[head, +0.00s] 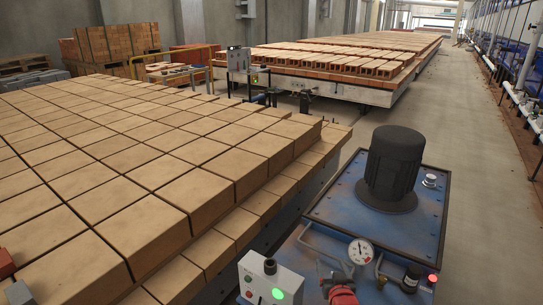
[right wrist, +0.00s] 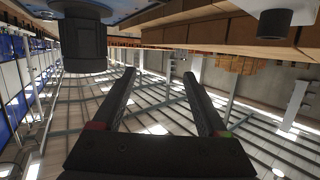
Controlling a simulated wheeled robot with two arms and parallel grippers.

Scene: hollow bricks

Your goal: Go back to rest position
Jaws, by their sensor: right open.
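My right gripper (right wrist: 158,73) shows in the right wrist view, which is upside down. Its two long dark fingers stand well apart with nothing between them. I cannot make out either gripper clearly in the head view. Tan hollow bricks (head: 150,215) lie in close rows over the left and middle of the head view, stacked in layers. Bricks (right wrist: 215,28) also show along the top right of the right wrist view, apart from the fingers.
A blue machine (head: 335,225) with a black motor (head: 392,165), pressure gauge (head: 360,251) and lit control box (head: 270,280) stands at the lower right. Another loaded brick car (head: 330,60) is behind. The aisle floor (head: 470,130) on the right is clear.

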